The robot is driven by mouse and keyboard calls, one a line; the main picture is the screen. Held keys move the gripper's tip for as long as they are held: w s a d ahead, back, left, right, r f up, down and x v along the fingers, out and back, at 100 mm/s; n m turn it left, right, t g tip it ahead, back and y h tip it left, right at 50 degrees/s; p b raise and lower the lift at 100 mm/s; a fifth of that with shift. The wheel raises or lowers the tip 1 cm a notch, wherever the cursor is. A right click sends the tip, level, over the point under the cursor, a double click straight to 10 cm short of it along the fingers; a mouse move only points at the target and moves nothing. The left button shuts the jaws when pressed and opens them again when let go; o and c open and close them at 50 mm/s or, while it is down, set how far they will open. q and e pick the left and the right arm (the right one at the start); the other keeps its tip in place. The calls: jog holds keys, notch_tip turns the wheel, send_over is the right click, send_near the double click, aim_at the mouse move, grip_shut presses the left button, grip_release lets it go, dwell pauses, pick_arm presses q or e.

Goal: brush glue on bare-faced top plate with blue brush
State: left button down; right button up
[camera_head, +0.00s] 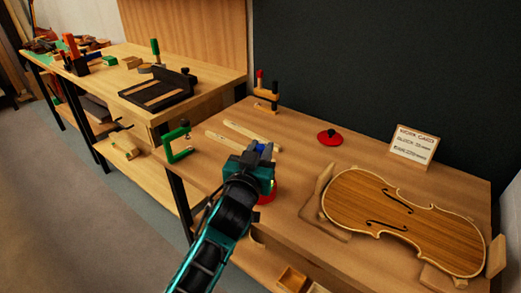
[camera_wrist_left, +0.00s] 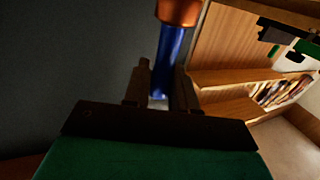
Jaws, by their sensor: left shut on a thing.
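My left gripper (camera_head: 257,152) is over the front part of the bench, left of the violin plate. It is shut on the blue brush, whose blue part (camera_head: 262,149) shows between the fingers. In the left wrist view the blue handle (camera_wrist_left: 170,55) stands between the two fingers (camera_wrist_left: 163,85), with a copper-coloured part (camera_wrist_left: 178,12) beyond it. The violin-shaped top plate (camera_head: 372,212), brown with two dark f-holes and a pale rim, lies to the right, apart from the gripper. My right gripper is not in view.
A red round thing (camera_head: 268,195) is partly hidden behind my gripper. A green clamp (camera_head: 176,143), pale wood strips (camera_head: 240,130), a red disc with a dark knob (camera_head: 329,137) and a work card (camera_head: 412,144) are on the bench.

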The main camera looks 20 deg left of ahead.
pick_arm(q)
notch_tip(320, 180, up, 2)
jog(key=shift+r+p, duration=0.1)
jog(key=shift+p, duration=0.55)
jog(key=shift+r+p, duration=0.35)
notch_tip(320, 180, up, 3)
jog(key=p, duration=0.2)
jog(key=shift+p, duration=0.35)
jog(key=shift+d+f, duration=0.1)
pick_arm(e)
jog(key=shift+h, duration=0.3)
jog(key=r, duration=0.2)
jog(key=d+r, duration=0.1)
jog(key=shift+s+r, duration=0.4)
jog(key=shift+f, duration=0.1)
pick_arm(q)
jog(key=shift+f, duration=0.1)
